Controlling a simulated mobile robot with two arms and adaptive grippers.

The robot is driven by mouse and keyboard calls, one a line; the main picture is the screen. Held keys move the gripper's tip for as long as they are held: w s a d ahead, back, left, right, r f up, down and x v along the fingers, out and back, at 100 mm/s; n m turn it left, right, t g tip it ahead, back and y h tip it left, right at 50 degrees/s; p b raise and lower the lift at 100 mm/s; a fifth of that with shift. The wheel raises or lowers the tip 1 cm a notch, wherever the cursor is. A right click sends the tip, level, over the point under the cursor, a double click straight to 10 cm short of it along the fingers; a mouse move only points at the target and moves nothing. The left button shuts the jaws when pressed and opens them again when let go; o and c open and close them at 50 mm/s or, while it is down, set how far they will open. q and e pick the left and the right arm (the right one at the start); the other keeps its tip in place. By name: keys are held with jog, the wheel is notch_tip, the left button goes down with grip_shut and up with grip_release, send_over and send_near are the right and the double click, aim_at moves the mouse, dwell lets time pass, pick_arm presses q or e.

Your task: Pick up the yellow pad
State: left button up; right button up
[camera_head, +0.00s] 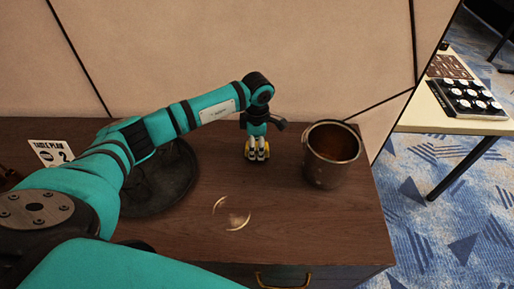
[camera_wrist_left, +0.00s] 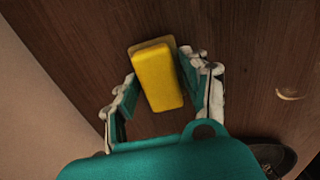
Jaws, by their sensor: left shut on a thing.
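The yellow pad (camera_wrist_left: 158,80) is a small rounded block. In the left wrist view it lies between the two fingers of my left gripper (camera_wrist_left: 160,70). In the head view only small yellow parts of the pad (camera_head: 248,155) show around the fingertips of my left gripper (camera_head: 257,155), which points down at the wooden cabinet top (camera_head: 290,215). My left gripper is shut on the pad. I cannot tell whether the pad touches the wood. My right gripper is not in view.
A metal pot (camera_head: 318,172) stands right of my left gripper. A dark round dish (camera_head: 175,195) lies partly under my arm, near a table sign (camera_head: 48,153). Shiny curved pieces (camera_head: 238,221) lie in front. A wall (camera_head: 300,60) rises behind; the front right top is clear.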

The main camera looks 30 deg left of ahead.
pick_arm(q)
jog(key=shift+r, duration=0.4)
jog(key=shift+s+d+r+b, duration=0.1)
jog(key=shift+s+r+b, duration=0.1)
jog(key=shift+r+b, duration=0.25)
jog(key=shift+s+d+r+b, duration=0.15)
jog(key=shift+r+b, duration=0.15)
jog(key=shift+r, duration=0.15)
jog(key=s+d+b, duration=0.1)
jog(key=s+d, duration=0.1)
jog(key=s, duration=0.2)
jog(key=s+d+r+b, duration=0.1)
jog(key=s+d, duration=0.2)
jog(key=s, duration=0.2)
jog(key=s+d+b, duration=0.1)
jog(key=s+d, duration=0.1)
jog(key=s, duration=0.2)
jog(key=shift+s+d+r+b, duration=0.2)
jog(key=shift+r+b, duration=0.1)
jog(key=shift+r, duration=0.05)
jog(key=o, duration=0.4)
jog(key=c, duration=0.3)
